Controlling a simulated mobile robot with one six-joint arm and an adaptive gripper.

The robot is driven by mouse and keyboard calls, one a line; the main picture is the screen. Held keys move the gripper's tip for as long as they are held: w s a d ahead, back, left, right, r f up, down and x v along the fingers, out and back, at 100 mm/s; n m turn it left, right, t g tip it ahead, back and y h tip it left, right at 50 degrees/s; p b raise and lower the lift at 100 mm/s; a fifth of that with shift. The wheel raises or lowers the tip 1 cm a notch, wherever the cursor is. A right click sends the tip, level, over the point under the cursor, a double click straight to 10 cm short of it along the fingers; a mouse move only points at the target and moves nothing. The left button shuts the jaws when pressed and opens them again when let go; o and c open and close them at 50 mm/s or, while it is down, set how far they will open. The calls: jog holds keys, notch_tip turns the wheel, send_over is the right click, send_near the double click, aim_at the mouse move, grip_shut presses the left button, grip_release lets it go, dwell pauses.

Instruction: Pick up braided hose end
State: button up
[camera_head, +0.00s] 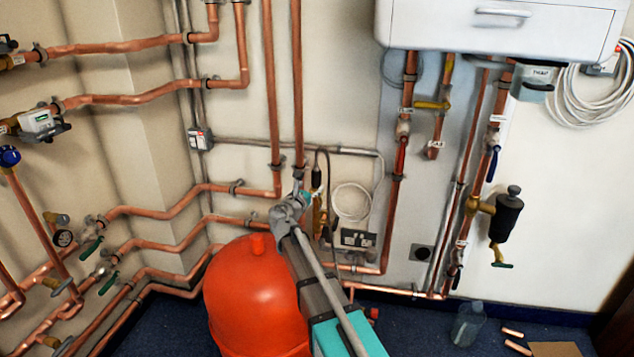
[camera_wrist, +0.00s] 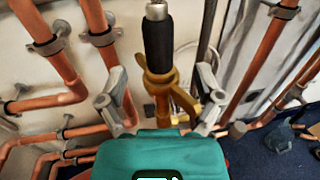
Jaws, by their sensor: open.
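A black sleeve (camera_wrist: 158,45) with a silver tip and a brass fitting (camera_wrist: 160,82) below it stands upright in the wrist view; it looks like the braided hose end, but I cannot make out any braid. In the head view the black sleeve (camera_head: 316,178) hangs at the wall beside a thin dark loop. My gripper (camera_wrist: 160,76) is open, one finger on each side of the brass fitting, with gaps showing on both sides. In the head view my gripper (camera_head: 299,190) is just left of the fitting. I cannot tell how far in front of it the fingers are.
Copper pipes (camera_head: 297,85) run close by on the wall. A red vessel (camera_head: 258,295) stands below my arm. A white boiler (camera_head: 497,25) hangs at upper right.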

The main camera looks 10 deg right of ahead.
aim_at(315, 181)
jog(key=shift+w+d, duration=0.1)
dwell(0.3)
jog(key=shift+x, duration=2.5)
jog(key=shift+c, duration=0.3)
grip_shut()
